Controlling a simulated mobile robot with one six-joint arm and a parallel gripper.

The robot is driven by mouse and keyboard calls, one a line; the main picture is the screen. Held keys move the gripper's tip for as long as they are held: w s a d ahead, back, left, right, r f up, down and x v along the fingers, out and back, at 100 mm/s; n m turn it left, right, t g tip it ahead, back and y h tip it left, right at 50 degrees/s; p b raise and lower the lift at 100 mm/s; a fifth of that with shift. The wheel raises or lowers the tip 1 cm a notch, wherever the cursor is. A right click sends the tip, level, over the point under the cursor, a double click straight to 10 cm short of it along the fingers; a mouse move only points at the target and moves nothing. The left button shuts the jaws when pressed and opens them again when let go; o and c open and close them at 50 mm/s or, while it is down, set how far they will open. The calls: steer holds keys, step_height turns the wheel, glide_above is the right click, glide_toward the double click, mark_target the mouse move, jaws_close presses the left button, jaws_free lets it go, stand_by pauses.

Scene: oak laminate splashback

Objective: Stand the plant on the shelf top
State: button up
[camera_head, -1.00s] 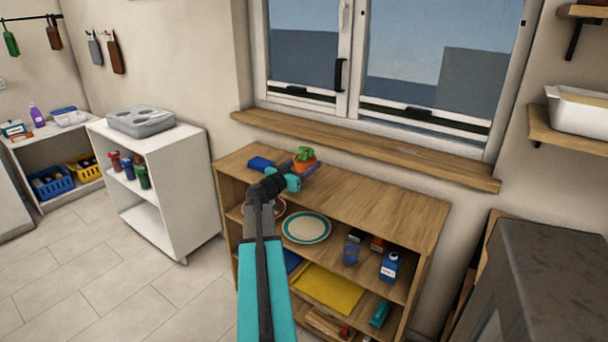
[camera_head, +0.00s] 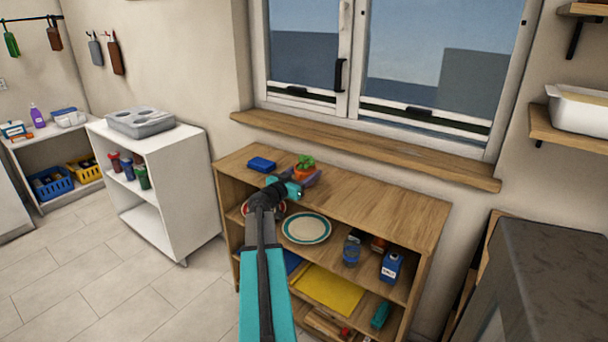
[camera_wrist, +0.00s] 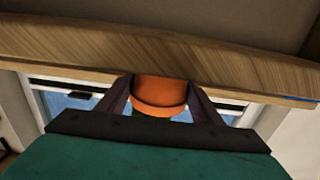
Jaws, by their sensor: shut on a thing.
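The plant, a small green succulent in an orange pot (camera_head: 304,171), is at the back left part of the wooden shelf top (camera_head: 375,205). My gripper (camera_head: 303,179) is shut on the pot, with a finger on each side. In the wrist view the orange pot (camera_wrist: 160,93) sits between the two dark fingers, against a wooden surface. The plant looks upright. Whether the pot's base touches the shelf top cannot be told.
The shelf top to the right is bare. The window sill (camera_head: 365,150) runs behind. Plates (camera_head: 306,228) and bottles stand on the level below.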

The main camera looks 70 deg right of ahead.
steer(key=o, duration=1.3)
steer(key=shift+a+r, duration=0.1)
steer(key=shift+a, duration=0.05)
steer(key=v, duration=1.1)
steer(key=shift+a, duration=0.4)
steer(key=shift+w, duration=0.15)
